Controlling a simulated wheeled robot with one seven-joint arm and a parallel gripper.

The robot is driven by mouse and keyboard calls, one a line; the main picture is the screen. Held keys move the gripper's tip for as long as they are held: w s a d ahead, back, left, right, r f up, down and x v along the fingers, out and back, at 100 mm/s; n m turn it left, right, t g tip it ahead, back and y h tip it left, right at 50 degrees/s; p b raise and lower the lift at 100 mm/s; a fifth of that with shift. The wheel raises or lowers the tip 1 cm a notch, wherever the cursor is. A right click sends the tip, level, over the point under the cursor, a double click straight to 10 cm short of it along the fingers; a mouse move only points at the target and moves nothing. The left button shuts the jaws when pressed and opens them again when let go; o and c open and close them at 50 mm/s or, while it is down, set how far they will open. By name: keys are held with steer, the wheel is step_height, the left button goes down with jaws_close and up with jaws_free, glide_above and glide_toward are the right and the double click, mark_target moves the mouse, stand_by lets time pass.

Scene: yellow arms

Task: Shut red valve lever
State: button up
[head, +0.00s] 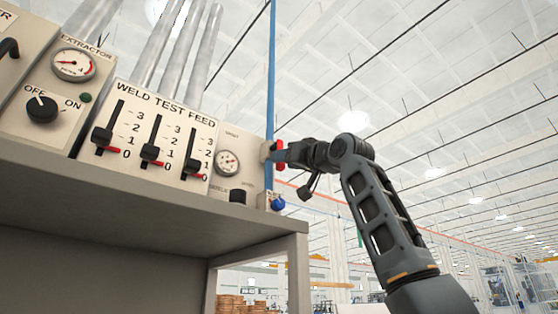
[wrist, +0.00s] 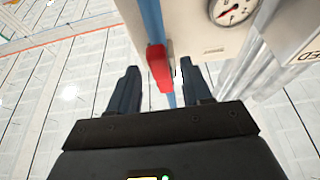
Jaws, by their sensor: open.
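The red valve lever (head: 281,164) is on a vertical blue pipe (head: 272,80) at the right edge of the panel, partly hidden by my gripper in the head view. In the wrist view the red lever (wrist: 159,68) lies roughly along the blue pipe (wrist: 151,20), between my two dark fingers. My gripper (wrist: 159,68) is open, with a finger on each side of the lever and a visible gap to each. In the head view my gripper (head: 279,153) reaches in from the right at the lever's height.
To the left are a gauge (head: 228,162), a black knob (head: 238,196) and the weld test feed sliders (head: 152,152). A grey shelf (head: 150,200) juts out below the panel. The space to the right is open.

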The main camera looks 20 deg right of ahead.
mark_target(280, 170)
steer(key=shift+p+x, duration=0.55)
steer(key=shift+x, duration=1.15)
jaws_close()
